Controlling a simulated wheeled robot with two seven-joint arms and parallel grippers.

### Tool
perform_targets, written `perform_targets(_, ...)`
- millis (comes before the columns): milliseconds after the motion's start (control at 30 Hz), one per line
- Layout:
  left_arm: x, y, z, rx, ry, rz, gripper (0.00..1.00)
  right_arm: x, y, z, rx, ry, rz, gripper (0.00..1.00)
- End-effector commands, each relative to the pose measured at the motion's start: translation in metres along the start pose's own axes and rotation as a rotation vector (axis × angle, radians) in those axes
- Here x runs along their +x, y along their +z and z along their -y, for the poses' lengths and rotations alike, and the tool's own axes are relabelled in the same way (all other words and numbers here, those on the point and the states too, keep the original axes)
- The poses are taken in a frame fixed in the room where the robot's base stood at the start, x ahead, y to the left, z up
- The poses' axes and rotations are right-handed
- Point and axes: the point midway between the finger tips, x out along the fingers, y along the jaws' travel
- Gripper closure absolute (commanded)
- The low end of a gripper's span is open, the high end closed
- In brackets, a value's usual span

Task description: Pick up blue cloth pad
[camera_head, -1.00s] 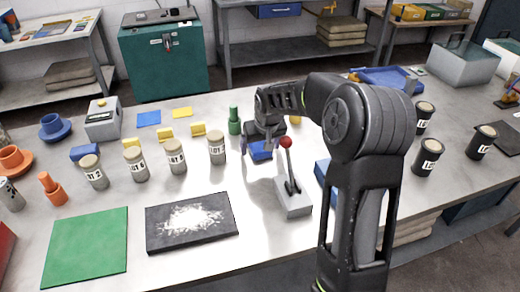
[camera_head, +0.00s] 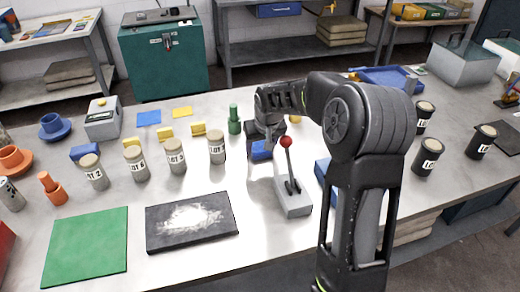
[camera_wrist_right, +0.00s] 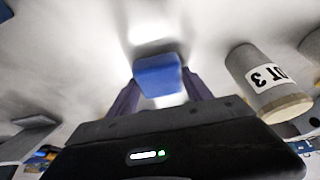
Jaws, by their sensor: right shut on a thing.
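The blue cloth pad (camera_head: 261,151) is a small, thick blue block shape near the middle of the table, behind the red-knobbed lever. My right gripper (camera_head: 262,148) points down over it and is shut on it. In the right wrist view the pad (camera_wrist_right: 158,76) sits between the two dark fingers (camera_wrist_right: 158,92), one at each side. I cannot tell whether the pad touches the table. The arm hides part of the pad's surroundings in the head view. My left gripper is not in view.
The lever box (camera_head: 292,195) stands just in front of the gripper. A grey jar (camera_head: 216,148) and a green peg-like piece (camera_head: 234,121) stand to its left. A flat blue square (camera_head: 149,118) lies further left. Dark jars (camera_head: 428,155) stand right of my arm.

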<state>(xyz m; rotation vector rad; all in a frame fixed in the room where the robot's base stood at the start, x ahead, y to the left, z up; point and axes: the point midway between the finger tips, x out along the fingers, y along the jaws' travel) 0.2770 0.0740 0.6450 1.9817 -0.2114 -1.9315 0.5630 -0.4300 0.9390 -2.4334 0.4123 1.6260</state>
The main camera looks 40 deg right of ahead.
Motion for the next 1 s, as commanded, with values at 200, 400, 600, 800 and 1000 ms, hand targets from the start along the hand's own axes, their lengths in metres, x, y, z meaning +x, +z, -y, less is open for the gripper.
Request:
perform_targets(200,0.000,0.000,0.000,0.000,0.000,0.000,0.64,0.000,0.000,0.000,0.000,0.000,0.000,0.81)
perform_targets(400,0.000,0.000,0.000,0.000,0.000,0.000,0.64,-0.002,-0.001,0.000,0.000,0.000,-0.001,0.81)
perform_targets(600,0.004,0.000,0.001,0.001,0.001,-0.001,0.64,-0.021,-0.010,0.001,0.000,-0.001,-0.005,0.81)
perform_targets(800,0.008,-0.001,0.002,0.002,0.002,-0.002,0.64,-0.057,-0.025,0.000,0.000,0.000,-0.005,0.81)
perform_targets(1000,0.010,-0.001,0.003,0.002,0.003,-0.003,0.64,-0.086,-0.036,0.000,-0.001,0.000,-0.003,0.81)
